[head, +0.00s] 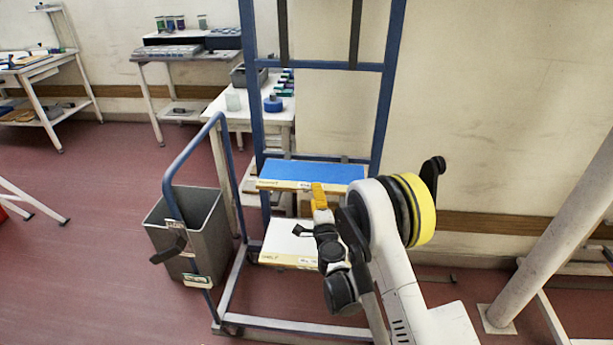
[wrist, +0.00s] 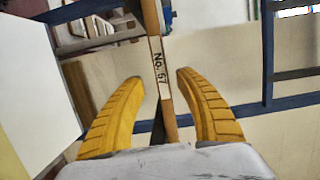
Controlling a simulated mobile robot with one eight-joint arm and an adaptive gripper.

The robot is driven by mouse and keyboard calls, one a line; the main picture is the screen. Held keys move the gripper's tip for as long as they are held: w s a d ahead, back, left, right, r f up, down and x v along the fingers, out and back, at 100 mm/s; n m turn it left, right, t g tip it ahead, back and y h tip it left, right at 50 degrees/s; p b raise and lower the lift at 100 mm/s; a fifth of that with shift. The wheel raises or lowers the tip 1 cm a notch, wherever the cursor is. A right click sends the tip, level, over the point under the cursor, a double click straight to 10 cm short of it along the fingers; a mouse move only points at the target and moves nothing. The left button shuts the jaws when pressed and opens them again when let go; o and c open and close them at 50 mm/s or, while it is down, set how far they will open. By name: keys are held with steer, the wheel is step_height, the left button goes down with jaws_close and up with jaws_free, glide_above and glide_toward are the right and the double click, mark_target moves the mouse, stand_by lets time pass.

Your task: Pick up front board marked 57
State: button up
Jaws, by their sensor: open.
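The board marked 57 shows edge-on in the wrist view (wrist: 163,80), with its "No. 57" label facing me. My gripper (wrist: 160,76) is open, one yellow finger on each side of that edge, with gaps on both sides. In the head view, my gripper (head: 319,191) is at the front edge of a blue-topped board (head: 315,171) on the rack. This looks like the same board, but its label is too small to read there. My gripper hides part of its front edge.
A white board (head: 290,240) lies lower on the blue rack (head: 384,90); a white surface also shows at the wrist view's left. A grey bin (head: 200,225) stands left of the rack. A pale slanted post (head: 560,235) stands right. Red floor is open at left.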

mark_target(312, 175)
steer(key=x, duration=0.3)
steer(key=shift+w+r, duration=0.1)
steer(key=shift+w, duration=0.3)
steer(key=b+x, duration=0.2)
steer(key=x, duration=0.3)
steer(key=shift+w, duration=0.1)
steer(key=shift+w+r, duration=0.1)
steer(key=shift+w, duration=0.15)
jaws_close()
